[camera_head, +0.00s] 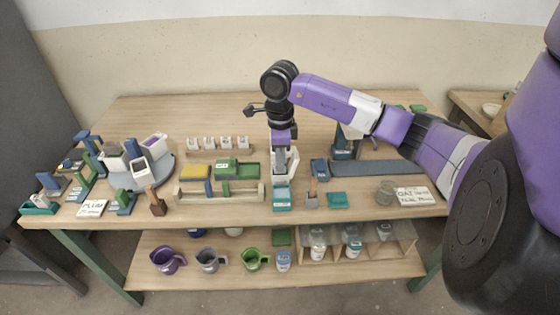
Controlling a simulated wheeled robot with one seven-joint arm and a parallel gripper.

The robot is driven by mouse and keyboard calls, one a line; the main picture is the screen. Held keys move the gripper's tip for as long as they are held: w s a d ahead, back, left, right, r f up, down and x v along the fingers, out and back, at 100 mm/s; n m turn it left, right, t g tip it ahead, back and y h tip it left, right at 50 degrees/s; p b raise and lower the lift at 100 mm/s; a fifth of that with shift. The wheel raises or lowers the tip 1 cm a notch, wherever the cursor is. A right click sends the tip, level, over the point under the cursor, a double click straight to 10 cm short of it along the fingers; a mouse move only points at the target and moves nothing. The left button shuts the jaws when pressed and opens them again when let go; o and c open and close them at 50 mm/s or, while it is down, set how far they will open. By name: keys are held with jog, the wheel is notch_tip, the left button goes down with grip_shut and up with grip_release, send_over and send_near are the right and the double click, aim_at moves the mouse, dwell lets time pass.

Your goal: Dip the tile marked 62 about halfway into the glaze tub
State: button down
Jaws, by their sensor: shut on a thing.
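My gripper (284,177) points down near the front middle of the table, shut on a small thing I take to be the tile. The tile is mostly hidden by the fingers, and no 62 is readable. A teal box with a pale label (281,197) is directly below the fingertips. Whether it is the glaze tub, and whether the tile is inside it, cannot be told. Several small white tiles (209,143) stand in a row on a wooden rack behind and to the left; their marks are too small to read.
A grey turntable (164,176) with open containers stands at left. A brush pot (312,200), a teal block (337,200) and a long grey slab (375,168) are to the right.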

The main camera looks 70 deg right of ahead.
jog(key=shift+r+p, duration=0.95)
jog(key=shift+r, duration=1.3)
jog(key=shift+r, duration=0.1)
jog(key=shift+r+p, duration=0.35)
jog(key=shift+r, duration=1.05)
